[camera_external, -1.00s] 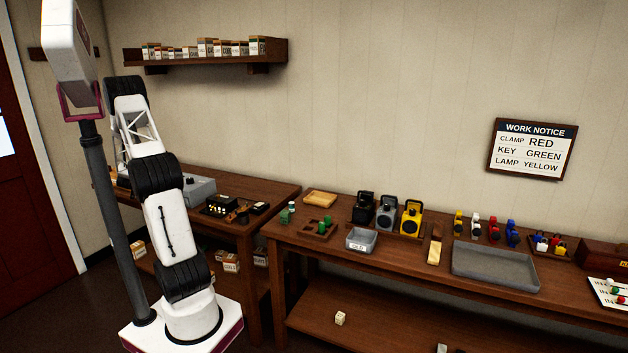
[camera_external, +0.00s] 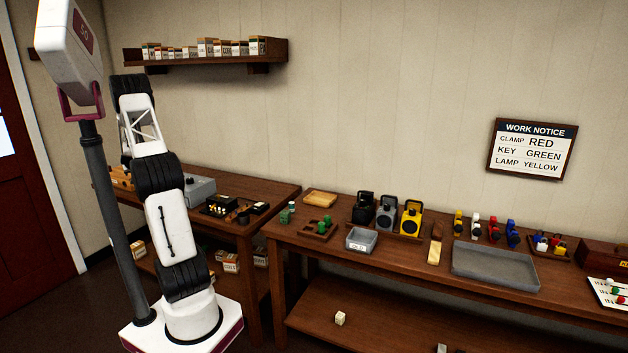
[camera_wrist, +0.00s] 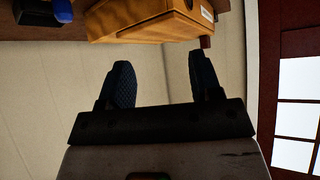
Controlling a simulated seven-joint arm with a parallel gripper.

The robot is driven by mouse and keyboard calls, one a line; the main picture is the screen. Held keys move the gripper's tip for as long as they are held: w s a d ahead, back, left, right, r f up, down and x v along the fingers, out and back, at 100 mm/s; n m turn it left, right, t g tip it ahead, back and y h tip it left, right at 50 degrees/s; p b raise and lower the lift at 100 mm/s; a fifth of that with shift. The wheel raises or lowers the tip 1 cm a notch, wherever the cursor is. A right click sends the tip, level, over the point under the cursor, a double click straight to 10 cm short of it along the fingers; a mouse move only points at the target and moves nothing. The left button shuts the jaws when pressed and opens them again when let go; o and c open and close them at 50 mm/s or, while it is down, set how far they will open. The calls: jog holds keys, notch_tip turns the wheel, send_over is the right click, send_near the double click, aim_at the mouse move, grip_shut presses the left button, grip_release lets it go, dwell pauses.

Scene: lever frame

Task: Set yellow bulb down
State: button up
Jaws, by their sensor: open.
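A small yellow piece (camera_external: 559,246) sits among blue and white pieces in a small wooden tray at the right of the long bench; it may be the yellow bulb, but it is too small to tell. My gripper (camera_wrist: 162,78) shows in the wrist view with its two dark ribbed fingers spread apart and nothing between them. Its fingers point toward a tan wooden box (camera_wrist: 140,22) and are apart from it. In the external view my gripper is hidden behind my arm. No bulb shows in the wrist view.
A grey tray (camera_external: 495,267) on the long bench is empty. A work notice (camera_external: 532,149) on the wall reads clamp red, key green, lamp yellow. In the wrist view, a blue-capped dark object (camera_wrist: 62,11) is beside the box, and a red-framed window or door (camera_wrist: 298,100) is at right.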

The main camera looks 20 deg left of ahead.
jog(key=w+f+g+h, duration=0.1)
jog(key=w+d+f+n+g+h, duration=0.1)
jog(key=h, duration=0.1)
jog(key=w+d+f+n+g+h, duration=0.1)
jog(key=f, duration=0.1)
jog(key=shift+w+d+h, duration=0.1)
jog(key=shift+d+h, duration=0.15)
jog(key=shift+h, duration=0.05)
dwell(0.7)
jog(key=shift+x, duration=1.3)
jog(key=shift+a+f, duration=0.1)
jog(key=shift+x, duration=2.5)
jog(key=shift+a, duration=0.15)
